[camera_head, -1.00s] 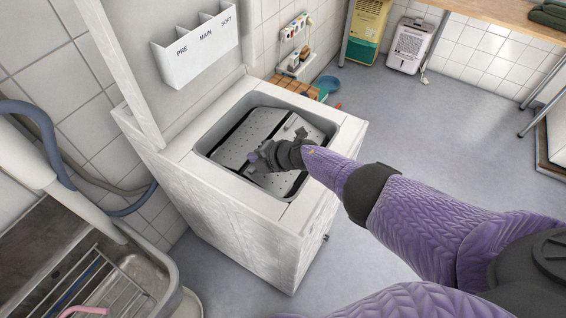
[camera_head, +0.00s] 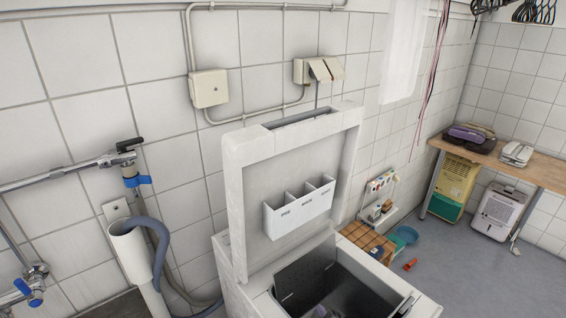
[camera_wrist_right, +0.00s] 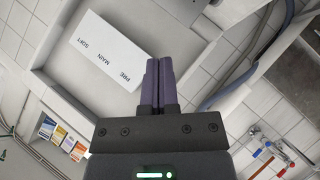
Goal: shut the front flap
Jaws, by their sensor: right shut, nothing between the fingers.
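The white top-loading washer (camera_head: 238,283) stands with its lid (camera_head: 250,190) raised. Its tub opening is at the bottom of the head view and is cut off by the frame edge. A grey perforated drum panel (camera_head: 304,271) shows inside the opening; the rest of the drum is dark or out of frame. I cannot tell how the front flap sits. My left gripper is not in view.
A white three-part dispenser (camera_head: 299,208) is on the lid's inner side. A grey hose (camera_head: 160,250) and taps are left of the washer. A wooden crate (camera_head: 366,240) and shelf stand behind it. Open floor (camera_head: 470,275) lies to the right.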

